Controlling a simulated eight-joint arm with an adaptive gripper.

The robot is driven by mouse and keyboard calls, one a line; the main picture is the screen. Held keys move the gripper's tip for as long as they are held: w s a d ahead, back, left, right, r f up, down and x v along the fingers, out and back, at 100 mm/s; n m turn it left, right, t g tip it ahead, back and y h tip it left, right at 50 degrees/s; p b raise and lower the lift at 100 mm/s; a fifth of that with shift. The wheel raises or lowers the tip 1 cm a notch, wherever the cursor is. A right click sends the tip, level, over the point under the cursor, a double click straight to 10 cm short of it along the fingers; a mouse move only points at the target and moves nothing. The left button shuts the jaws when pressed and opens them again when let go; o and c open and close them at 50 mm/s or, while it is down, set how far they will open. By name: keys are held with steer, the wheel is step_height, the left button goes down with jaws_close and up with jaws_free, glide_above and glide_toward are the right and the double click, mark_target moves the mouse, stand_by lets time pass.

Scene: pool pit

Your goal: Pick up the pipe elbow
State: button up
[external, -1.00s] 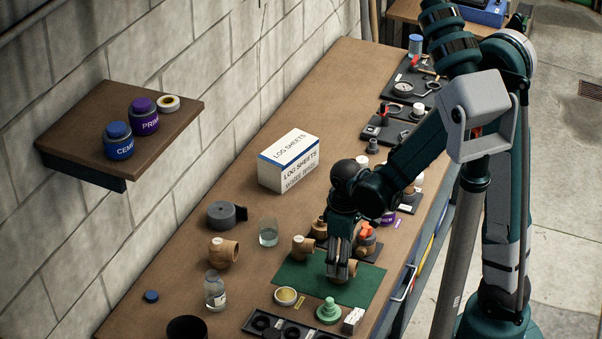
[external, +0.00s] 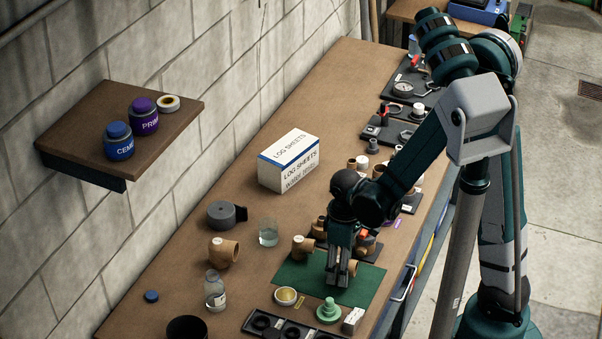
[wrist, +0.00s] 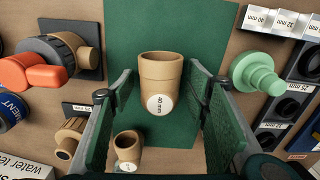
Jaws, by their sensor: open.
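A tan pipe elbow (wrist: 161,82) with a white "40 mm" label lies over the green mat (wrist: 140,25) in the wrist view. My gripper (wrist: 160,92) is open, with one finger on each side of this elbow and a gap to both. In the external view my gripper (external: 340,280) points down over the mat (external: 293,274) and partly hides the elbow (external: 353,264). A second tan elbow (wrist: 127,146) shows low in the wrist view, near the left finger. It also shows in the external view (external: 302,246), left of my gripper.
A green stepped plug (external: 329,311) and a black labelled tray (external: 290,329) stand in front of the mat. An orange-handled valve (wrist: 45,60) is left in the wrist view. Another tan elbow (external: 222,252), a glass (external: 268,233) and a log-sheets box (external: 289,162) stand toward the wall.

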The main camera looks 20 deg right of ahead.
steer(key=c, duration=1)
steer(key=shift+r, duration=0.2)
steer(key=shift+r+p, duration=0.75)
steer(key=shift+r, duration=4.05)
